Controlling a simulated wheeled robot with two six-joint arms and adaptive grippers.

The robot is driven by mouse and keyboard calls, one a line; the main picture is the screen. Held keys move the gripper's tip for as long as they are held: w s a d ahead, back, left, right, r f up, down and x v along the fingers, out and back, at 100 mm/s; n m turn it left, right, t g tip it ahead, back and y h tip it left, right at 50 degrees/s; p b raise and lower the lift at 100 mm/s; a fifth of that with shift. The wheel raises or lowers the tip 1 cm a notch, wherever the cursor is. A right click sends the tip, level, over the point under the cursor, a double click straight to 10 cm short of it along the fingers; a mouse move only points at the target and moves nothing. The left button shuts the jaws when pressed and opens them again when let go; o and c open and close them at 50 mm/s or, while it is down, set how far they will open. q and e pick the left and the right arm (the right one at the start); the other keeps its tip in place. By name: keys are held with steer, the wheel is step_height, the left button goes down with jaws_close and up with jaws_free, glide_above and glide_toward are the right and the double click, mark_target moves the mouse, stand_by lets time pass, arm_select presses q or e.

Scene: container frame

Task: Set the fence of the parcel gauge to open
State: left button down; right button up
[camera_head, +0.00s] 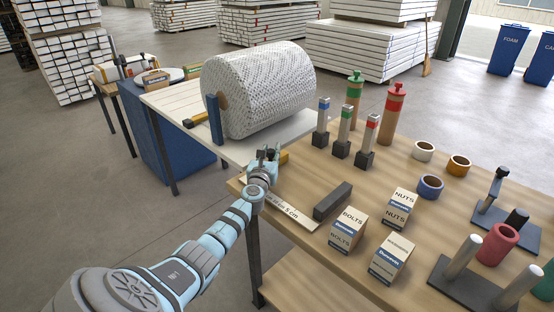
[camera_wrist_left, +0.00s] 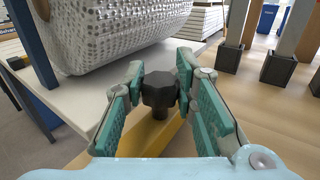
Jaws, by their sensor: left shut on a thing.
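My left gripper (camera_head: 268,158) is at the left edge of the wooden table, shut on a black faceted knob (camera_wrist_left: 160,91). In the left wrist view the knob sits between the teal finger pads (camera_wrist_left: 162,100). The knob stands above a yellow bar (camera_wrist_left: 152,140), whose end (camera_head: 284,156) shows beside the gripper in the head view. A pale scale strip (camera_head: 291,212) marked "5 cm" runs along the table edge, partly hidden by my left arm. A dark grey block (camera_head: 333,201) lies next to the strip. My right gripper is not in view.
Boxes of bolts (camera_head: 347,230) and nuts (camera_head: 398,208) stand to the right. Three posts with coloured tops, including a blue one (camera_head: 322,122), stand behind. A large bubble-wrap roll (camera_head: 262,88) lies on the white table beyond my gripper.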

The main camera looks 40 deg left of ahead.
arm_select(q)
steer(key=shift+a+r, duration=0.15)
steer(key=c, duration=1.6)
jaws_free()
steer(key=shift+c, duration=0.2)
steer(key=o, duration=0.3)
steer(key=shift+a, duration=0.1)
steer(key=shift+o, duration=0.3)
steer(key=shift+s, duration=0.1)
steer(key=shift+s+d, duration=0.25)
steer(key=v, duration=1.1)
steer(key=shift+s, duration=0.15)
